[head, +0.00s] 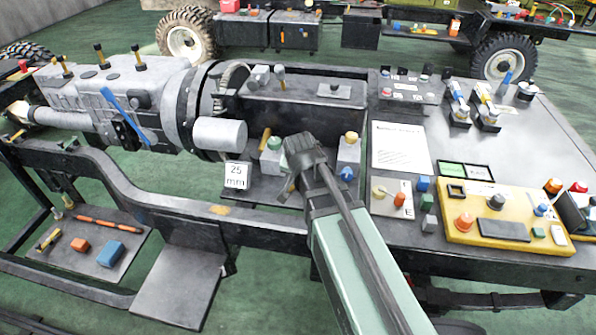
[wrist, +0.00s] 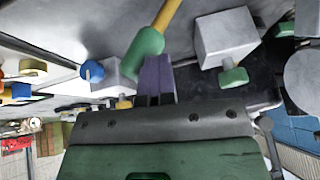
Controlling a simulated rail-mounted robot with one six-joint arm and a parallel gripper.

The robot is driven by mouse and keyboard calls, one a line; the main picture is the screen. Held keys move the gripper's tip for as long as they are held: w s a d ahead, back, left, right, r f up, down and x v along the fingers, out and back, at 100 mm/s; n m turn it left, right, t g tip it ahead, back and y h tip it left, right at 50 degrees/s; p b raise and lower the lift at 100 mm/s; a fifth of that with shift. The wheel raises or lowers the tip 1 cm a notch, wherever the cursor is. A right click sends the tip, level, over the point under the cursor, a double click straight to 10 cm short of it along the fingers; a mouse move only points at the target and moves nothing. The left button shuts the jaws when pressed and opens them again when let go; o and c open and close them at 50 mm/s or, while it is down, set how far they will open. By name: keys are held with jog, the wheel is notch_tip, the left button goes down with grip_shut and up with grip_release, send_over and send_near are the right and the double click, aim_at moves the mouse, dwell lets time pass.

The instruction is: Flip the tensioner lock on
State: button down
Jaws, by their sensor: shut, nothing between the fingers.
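No label marks the tensioner lock, so I cannot tell for certain which part it is. In the wrist view a yellow lever with a green end (wrist: 146,46) lies right at my gripper (wrist: 158,72); I cannot tell whether they touch. My gripper's fingers are together and empty. In the head view my gripper (head: 303,150) is over the bay between a grey block with a green knob (head: 273,144) and a grey block with yellow and blue knobs (head: 349,153). My gripper hides part of the bay there.
A 25 mm card (head: 236,175) stands left of my gripper. A grey cylinder (head: 219,134) juts out above it. At right are a white sheet (head: 399,148) and a yellow control box (head: 507,215). The chassis rail (head: 265,219) runs along the front.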

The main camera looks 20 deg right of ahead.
jog(key=shift+s+d+f, duration=0.1)
jog(key=shift+s+d, duration=0.05)
dwell(0.4)
jog(key=w+a+p+v, duration=0.1)
jog(key=p+v, duration=1)
jog(key=v, duration=0.1)
jog(key=shift+r, duration=0.3)
jog(key=shift+a, duration=0.1)
jog(key=s+a+f+n+g+y, duration=0.1)
jog(key=s+a+f+n+g, duration=0.1)
jog(key=s+n+g, duration=0.3)
jog(key=s+n, duration=0.1)
jog(key=s, duration=0.2)
jog(key=shift+s+a+g+y, duration=0.2)
jog(key=shift+s+g+y, duration=0.1)
jog(key=shift+s+y, duration=0.1)
